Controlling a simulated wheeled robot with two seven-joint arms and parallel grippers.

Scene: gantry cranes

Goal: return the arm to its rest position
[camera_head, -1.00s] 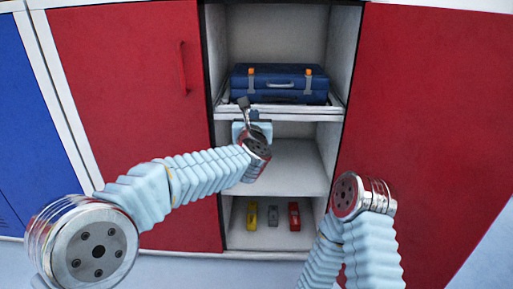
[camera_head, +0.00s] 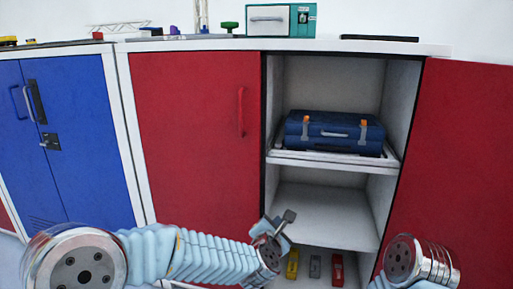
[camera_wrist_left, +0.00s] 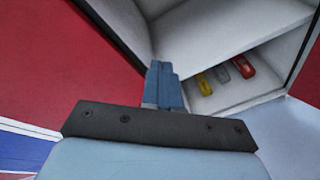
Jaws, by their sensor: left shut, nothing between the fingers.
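My left arm comes in from the left in the head view, and its left gripper (camera_head: 287,218) is in front of the open red cabinet's lower part. In the left wrist view the two blue fingers of this gripper (camera_wrist_left: 162,70) are together and empty. Part of my right arm (camera_head: 412,262) shows at the lower right of the head view. Its gripper is not in view.
A blue case (camera_head: 335,133) lies on the cabinet's upper shelf (camera_head: 325,163). Small yellow, grey and red objects stand at the bottom; the red one (camera_wrist_left: 243,67) also shows in the wrist view. A red door (camera_head: 190,140) flanks the opening; a blue cabinet (camera_head: 85,150) stands left.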

